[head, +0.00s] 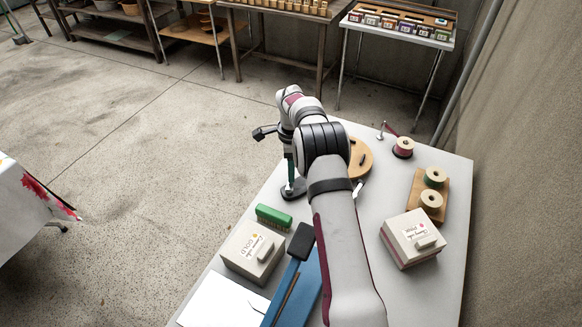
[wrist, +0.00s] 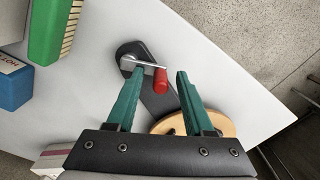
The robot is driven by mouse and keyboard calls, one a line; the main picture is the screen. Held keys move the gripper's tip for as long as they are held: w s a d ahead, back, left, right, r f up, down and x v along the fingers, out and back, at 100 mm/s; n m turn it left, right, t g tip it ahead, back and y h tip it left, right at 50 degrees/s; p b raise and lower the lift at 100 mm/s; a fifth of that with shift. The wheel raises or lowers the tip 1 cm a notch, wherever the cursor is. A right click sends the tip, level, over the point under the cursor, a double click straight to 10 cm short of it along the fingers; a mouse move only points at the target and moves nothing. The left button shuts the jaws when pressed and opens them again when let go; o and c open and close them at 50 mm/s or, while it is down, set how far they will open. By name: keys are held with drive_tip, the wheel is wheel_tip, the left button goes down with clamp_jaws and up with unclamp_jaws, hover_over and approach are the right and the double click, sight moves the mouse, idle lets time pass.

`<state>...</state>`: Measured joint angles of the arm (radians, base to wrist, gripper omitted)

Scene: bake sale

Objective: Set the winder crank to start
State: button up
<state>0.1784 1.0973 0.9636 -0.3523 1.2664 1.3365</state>
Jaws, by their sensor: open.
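The winder has a dark rounded base (wrist: 126,50), a metal crank arm and a red handle (wrist: 160,81), seen in the wrist view. The crank arm points right from its pivot, with the handle at its outer end. In the head view part of the winder base (head: 293,189) shows at the table's left edge. My gripper (wrist: 160,70) is open, with its green fingers apart and the red handle between them in the picture. I cannot tell whether either finger touches it. In the head view my gripper (head: 290,172) points down over the base, and the handle is hidden.
A round wooden disc (head: 362,158) lies right of the winder. A green brush (head: 273,217) and a white box (head: 252,252) stand nearer. A blue block (wrist: 12,87) shows in the wrist view.

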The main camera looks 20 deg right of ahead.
wheel_tip(320, 180, up, 16)
idle(0.4)
drive_tip(key=shift+f, duration=0.1)
